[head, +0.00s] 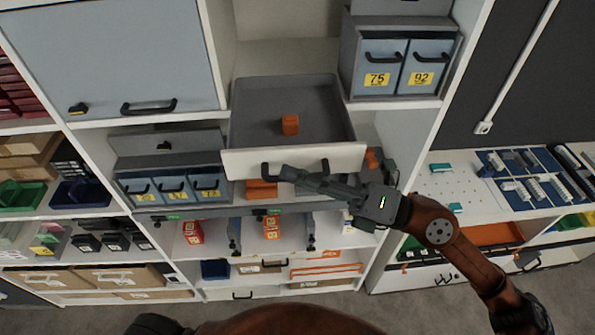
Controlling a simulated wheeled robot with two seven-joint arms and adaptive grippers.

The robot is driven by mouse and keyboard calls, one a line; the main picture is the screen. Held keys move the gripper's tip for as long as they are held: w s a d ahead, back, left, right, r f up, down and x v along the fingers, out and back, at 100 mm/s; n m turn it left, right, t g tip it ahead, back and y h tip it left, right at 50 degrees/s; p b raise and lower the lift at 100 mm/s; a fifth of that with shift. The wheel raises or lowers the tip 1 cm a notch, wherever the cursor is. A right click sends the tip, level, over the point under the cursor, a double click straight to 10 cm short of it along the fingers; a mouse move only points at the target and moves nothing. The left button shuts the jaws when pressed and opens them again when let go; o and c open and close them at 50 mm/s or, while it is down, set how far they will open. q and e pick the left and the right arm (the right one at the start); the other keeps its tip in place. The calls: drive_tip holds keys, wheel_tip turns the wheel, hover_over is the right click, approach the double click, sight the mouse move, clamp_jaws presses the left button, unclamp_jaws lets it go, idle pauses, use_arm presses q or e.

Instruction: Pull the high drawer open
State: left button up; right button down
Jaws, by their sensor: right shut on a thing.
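The high drawer (246,163) is pulled out from the shelf unit, with its white front facing me and its grey tray showing behind. A small orange block (290,125) lies inside the tray. The drawer's dark handle (267,170) runs across the front, and its middle is hidden behind my gripper. My right gripper (288,175) comes in from the right and is shut on the handle. My left gripper is not in view.
Numbered blue drawers (377,75) stand above right of the tray. A blue-grey cabinet door (115,60) is at upper left, with small blue bins (172,188) below it. A side bench (450,190) carries parts at right. Grey floor is free at the front.

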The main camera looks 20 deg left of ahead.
drive_tip(key=c, duration=2.3)
unclamp_jaws()
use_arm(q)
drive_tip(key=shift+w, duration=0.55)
use_arm(e)
drive_tip(key=v, duration=1.2)
drive_tip(key=shift+f, duration=0.1)
